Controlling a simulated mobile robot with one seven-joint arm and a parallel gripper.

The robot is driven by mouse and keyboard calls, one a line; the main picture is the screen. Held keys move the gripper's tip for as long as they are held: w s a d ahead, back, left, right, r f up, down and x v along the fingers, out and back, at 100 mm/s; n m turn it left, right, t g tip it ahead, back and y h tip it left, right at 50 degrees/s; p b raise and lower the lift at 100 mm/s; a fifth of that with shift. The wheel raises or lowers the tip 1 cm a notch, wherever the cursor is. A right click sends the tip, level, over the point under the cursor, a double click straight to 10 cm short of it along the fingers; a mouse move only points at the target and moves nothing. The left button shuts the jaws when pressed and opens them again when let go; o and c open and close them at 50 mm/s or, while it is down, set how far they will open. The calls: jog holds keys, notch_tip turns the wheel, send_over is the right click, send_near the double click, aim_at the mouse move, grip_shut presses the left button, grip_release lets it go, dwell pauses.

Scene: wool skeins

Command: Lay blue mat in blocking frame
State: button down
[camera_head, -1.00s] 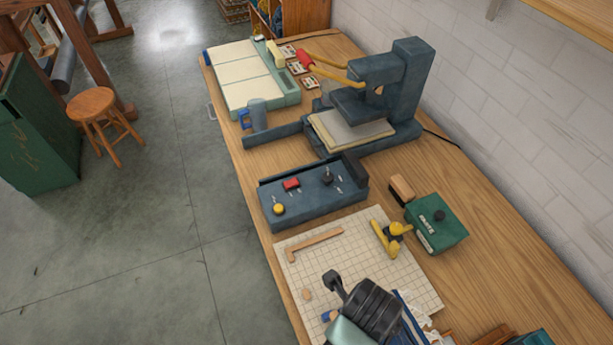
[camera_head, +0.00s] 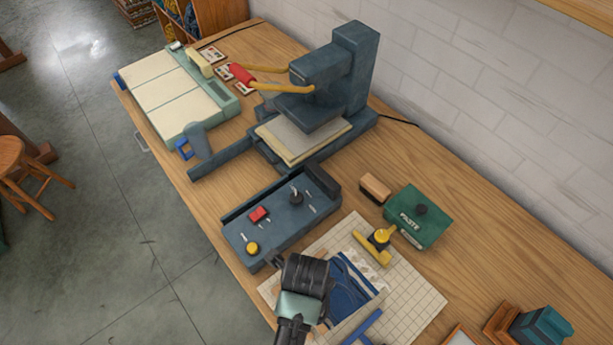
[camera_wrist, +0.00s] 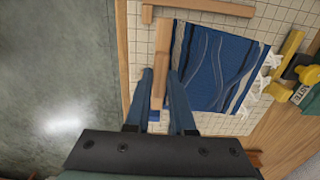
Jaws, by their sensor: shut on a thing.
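The blue mat (camera_wrist: 215,65) has pale wavy lines and white ragged pieces along its right side in the wrist view. It also shows in the head view (camera_head: 352,285), over the gridded board (camera_head: 415,295). My gripper (camera_wrist: 161,78) is shut on a wooden bar (camera_wrist: 161,50) at the mat's left edge. Whether bar and mat are joined I cannot tell. In the head view my gripper (camera_head: 302,272) is beside the mat, its fingertips hidden. Another wooden strip (camera_wrist: 200,9) lies on the grid beyond the mat. I cannot clearly make out a complete blocking frame.
A dark control box (camera_head: 282,215) stands close to my gripper. A yellow-handled tool (camera_head: 375,245), a green paste box (camera_head: 418,215) and a wooden block (camera_head: 374,187) lie to the right. A press (camera_head: 335,85) stands behind.

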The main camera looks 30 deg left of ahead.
jog(key=shift+f, duration=2.2)
jog(key=c, duration=0.8)
grip_release()
jog(key=shift+f, duration=0.1)
jog(key=shift+o, duration=0.2)
notch_tip(320, 180, up, 12)
jog(key=shift+r, duration=0.15)
